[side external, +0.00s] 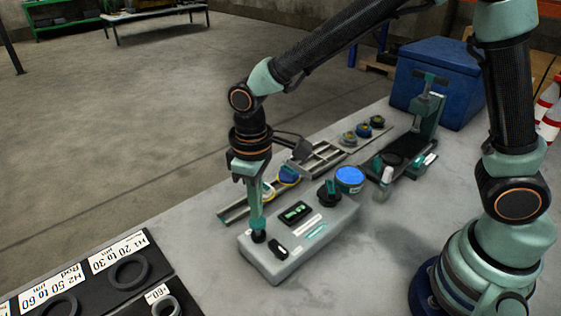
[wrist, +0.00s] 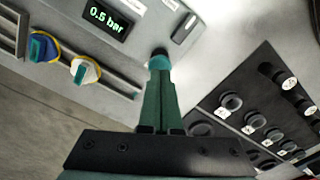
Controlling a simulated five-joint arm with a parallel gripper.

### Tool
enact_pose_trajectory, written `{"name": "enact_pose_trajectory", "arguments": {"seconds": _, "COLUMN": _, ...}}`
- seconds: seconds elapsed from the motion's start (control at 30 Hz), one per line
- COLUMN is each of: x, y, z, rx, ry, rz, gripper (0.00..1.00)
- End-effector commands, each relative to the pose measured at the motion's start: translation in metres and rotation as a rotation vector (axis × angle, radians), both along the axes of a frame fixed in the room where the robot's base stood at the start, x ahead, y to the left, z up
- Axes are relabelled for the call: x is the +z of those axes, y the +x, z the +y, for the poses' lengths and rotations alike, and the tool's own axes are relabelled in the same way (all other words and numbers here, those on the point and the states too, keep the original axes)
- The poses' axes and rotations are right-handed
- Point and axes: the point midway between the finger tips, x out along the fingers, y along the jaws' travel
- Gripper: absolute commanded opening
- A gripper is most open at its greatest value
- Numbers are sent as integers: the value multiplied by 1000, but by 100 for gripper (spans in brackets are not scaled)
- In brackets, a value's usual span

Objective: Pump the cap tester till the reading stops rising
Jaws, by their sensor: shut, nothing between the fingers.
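The cap tester (side external: 285,262) is a pale grey box on the bench in the side view, and its top also shows in the wrist view (wrist: 152,20). Its small display (wrist: 107,20) reads 0.5 bar in green. A blue round cap (side external: 350,178) sits at its far end, beside a black knob with a teal grip (side external: 329,192). A black round button (side external: 259,237) is at the near end. My gripper (side external: 258,226) points straight down with its fingers shut and empty, the tips at the button; they cover part of it in the wrist view.
Black mats (side external: 120,282) with dark rings and size labels lie at front left. A metal rail (side external: 236,209) with blue and yellow-white parts runs behind the tester. A teal press (side external: 432,105) and a blue bin (side external: 437,77) stand behind right. The bench right of the tester is clear.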

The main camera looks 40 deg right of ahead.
Motion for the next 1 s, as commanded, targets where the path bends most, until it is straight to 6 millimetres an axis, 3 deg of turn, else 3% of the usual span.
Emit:
{"name": "enact_pose_trajectory", "arguments": {"seconds": 0.43, "x": 3, "y": 1, "z": 0, "rx": 0, "ry": 1, "rz": -2, "gripper": 0}}
{"name": "enact_pose_trajectory", "arguments": {"seconds": 0.8, "x": 41, "y": 1, "z": 1, "rx": 0, "ry": 3, "rz": -4, "gripper": 0}}
{"name": "enact_pose_trajectory", "arguments": {"seconds": 1.0, "x": 50, "y": 0, "z": 0, "rx": 0, "ry": 1, "rz": -2, "gripper": 0}}
